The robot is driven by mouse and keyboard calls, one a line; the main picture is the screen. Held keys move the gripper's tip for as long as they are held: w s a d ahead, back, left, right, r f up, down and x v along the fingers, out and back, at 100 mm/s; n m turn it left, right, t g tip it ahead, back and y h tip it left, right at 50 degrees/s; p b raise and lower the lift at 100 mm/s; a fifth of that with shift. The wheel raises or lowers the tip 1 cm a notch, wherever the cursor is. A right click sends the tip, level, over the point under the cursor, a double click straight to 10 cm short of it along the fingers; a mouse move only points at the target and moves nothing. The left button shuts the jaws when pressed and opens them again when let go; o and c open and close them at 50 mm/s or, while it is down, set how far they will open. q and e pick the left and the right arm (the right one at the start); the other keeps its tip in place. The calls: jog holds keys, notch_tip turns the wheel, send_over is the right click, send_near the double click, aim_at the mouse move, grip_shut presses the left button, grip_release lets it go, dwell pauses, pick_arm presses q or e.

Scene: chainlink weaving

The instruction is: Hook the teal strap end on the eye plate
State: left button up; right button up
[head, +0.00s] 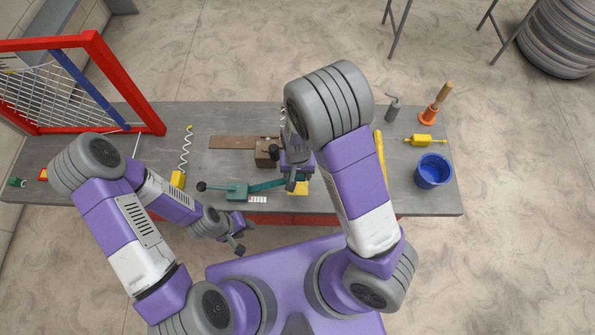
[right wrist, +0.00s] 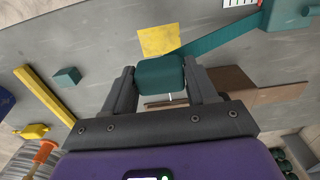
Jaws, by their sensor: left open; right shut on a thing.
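My right gripper (head: 292,180) is shut on the teal strap end (right wrist: 160,75), a teal block between its fingers in the right wrist view. The teal strap (head: 267,185) runs from this end to a teal ratchet body (head: 237,191) on the bench; the strap also shows in the right wrist view (right wrist: 220,33). A brown block (head: 265,154) stands beside the right gripper, partly hidden by it. I cannot make out the eye plate clearly. My left gripper (head: 237,245) is open and empty, in front of the bench's near edge.
A yellow patch (right wrist: 157,40) lies near the strap end. A brown plank (head: 230,142) lies behind the ratchet. A red mesh frame (head: 120,80) and coiled cord (head: 186,150) are left.

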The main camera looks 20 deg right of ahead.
jog(key=b, duration=0.5)
send_over(298, 188)
notch_tip(298, 188, down, 7)
jog(key=shift+f+b, duration=0.85)
jog(key=shift+f, duration=0.15)
dwell(1.1)
jog(key=o, duration=1.1)
jog(key=shift+o, duration=0.2)
notch_tip(298, 188, up, 8)
jog(key=p, duration=0.2)
jog(key=shift+f+p, duration=0.2)
jog(key=shift+p, duration=0.1)
jog(key=shift+s+f, duration=0.1)
